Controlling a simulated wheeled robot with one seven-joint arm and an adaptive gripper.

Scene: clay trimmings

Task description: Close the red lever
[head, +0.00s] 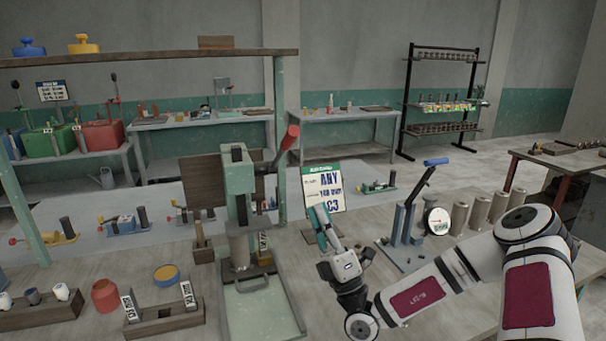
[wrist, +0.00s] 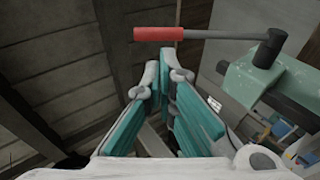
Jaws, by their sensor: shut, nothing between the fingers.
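The red lever (head: 290,137) is a red grip on a grey rod at the top of a green press (head: 238,178). In the head view it slants up and to the right from the press head. In the wrist view the red grip (wrist: 158,34) lies across the top, beyond my fingertips, with its rod running right to a dark pivot. My gripper (head: 319,212) is right of the press and lower than the lever. Its teal fingers (wrist: 164,68) are shut and empty, apart from the lever.
A white sign (head: 323,187) stands behind my gripper. A blue-handled lever device (head: 408,212) and several grey cylinders are to the right. A wooden block with labels (head: 163,316) and a red cup (head: 105,295) are left of the press. An overhead shelf (head: 150,57) spans the left.

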